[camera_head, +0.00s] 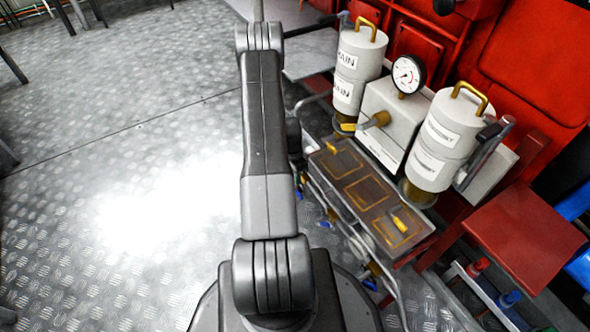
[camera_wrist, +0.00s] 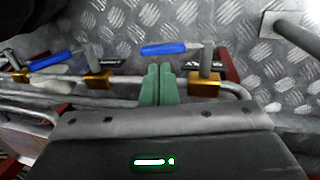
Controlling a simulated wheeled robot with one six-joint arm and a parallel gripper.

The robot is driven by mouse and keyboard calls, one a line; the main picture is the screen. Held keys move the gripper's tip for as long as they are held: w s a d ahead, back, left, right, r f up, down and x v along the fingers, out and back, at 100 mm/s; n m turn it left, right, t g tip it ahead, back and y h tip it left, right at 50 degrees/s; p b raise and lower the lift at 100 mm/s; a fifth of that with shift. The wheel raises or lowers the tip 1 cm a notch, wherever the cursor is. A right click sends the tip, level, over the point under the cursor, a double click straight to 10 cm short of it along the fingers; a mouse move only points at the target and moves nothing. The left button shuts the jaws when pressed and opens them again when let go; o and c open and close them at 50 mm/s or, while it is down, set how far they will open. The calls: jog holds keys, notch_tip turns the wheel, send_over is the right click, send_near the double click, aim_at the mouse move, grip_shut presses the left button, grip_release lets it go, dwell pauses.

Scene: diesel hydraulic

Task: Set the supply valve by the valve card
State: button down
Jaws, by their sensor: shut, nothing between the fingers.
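In the wrist view my gripper (camera_wrist: 158,85) has its two green fingers shut together and empty. The fingers are beside a blue-handled lever (camera_wrist: 163,48), which lies crosswise just beyond the fingertips; I cannot tell whether they touch. This lever runs to a brass valve body (camera_wrist: 207,86) on the right. A second blue lever (camera_wrist: 57,60) and brass valve body (camera_wrist: 97,80) are at left. In the head view a white card with small text (camera_head: 378,152) is on the grey block between the canisters; its text is unreadable. My gripper is hidden there.
A canister labelled MAIN (camera_head: 356,65) and another labelled canister (camera_head: 437,140) flank a gauge (camera_head: 407,75). A brown tray (camera_head: 345,212) with outlined areas holds a yellow-handled item (camera_head: 400,222). Grey pipes (camera_wrist: 140,80) run close by my fingers. The floor (camera_head: 110,130) at left is open.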

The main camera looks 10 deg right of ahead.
jog(key=b+x, duration=0.1)
jog(key=x, duration=0.3)
jog(key=shift+f, duration=0.2)
jog(key=shift+s+d+f+t+b, duration=0.15)
jog(key=shift+s+f+t+b, duration=0.25)
jog(key=shift+t+b, duration=0.15)
jog(key=shift+s+d+f+y+b, duration=0.15)
jog(key=shift+f+y+b, duration=0.15)
jog(key=shift+f+b, duration=0.2)
jog(key=shift+r, duration=0.1)
jog(key=shift+s, duration=0.1)
notch_tip(320, 180, up, 14)
jog(key=p, duration=0.5)
